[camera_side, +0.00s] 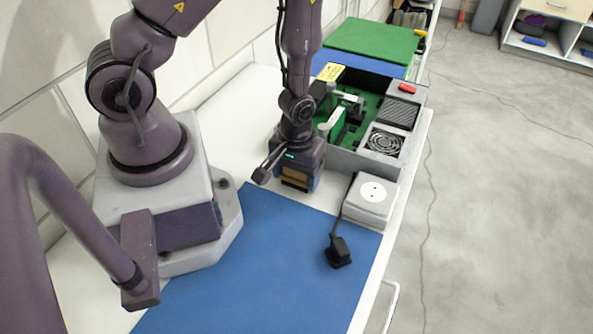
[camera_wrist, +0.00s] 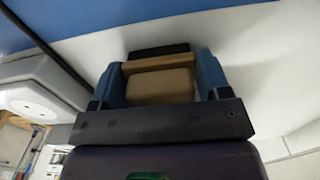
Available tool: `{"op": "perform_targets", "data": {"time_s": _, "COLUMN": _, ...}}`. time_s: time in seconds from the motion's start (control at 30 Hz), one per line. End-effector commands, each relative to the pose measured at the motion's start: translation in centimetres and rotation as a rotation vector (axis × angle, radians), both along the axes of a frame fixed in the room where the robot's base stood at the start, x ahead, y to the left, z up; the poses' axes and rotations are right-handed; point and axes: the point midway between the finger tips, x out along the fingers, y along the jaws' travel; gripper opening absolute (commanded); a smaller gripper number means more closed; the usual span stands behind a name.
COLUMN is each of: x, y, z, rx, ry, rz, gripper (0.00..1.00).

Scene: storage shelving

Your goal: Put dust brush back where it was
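My gripper (camera_side: 294,184) points down over the white bench, at the far edge of the blue mat and beside the open computer case. In the wrist view its two blue fingers (camera_wrist: 162,80) stand apart. A tan, wood-coloured piece with a dark strip beyond it spans the gap and seems to touch both fingers; it looks like the dust brush (camera_wrist: 160,63). In the side view only a small brown part of it (camera_side: 295,180) shows between the fingers. The rest is hidden by the gripper. I cannot tell whether it touches the bench.
The open computer case (camera_side: 345,158) stands right behind my gripper. A white socket box (camera_side: 370,199) with a black plug (camera_side: 339,252) on a cable is to the right. The blue mat (camera_side: 262,262) is otherwise clear. A green mat (camera_side: 372,40) lies farther back.

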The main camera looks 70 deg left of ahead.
Motion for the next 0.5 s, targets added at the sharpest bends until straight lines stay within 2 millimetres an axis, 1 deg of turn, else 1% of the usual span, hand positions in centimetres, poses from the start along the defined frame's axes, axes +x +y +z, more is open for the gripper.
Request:
{"op": "perform_targets", "data": {"time_s": 0.03, "x": 0.01, "y": 0.00, "z": 0.02, "rx": 0.000, "ry": 0.000, "rz": 0.000, "gripper": 0.81}}
{"op": "perform_targets", "data": {"time_s": 0.1, "x": 0.01, "y": 0.00, "z": 0.03, "rx": 0.000, "ry": 0.000, "rz": 0.000, "gripper": 0.95}}
{"op": "perform_targets", "data": {"time_s": 0.37, "x": 0.01, "y": -0.01, "z": 0.07, "rx": 0.000, "ry": 0.000, "rz": 0.000, "gripper": 0.95}}
{"op": "perform_targets", "data": {"time_s": 0.5, "x": 0.08, "y": 0.01, "z": 0.77, "rx": 0.001, "ry": -0.002, "rz": 0.000, "gripper": 0.95}}
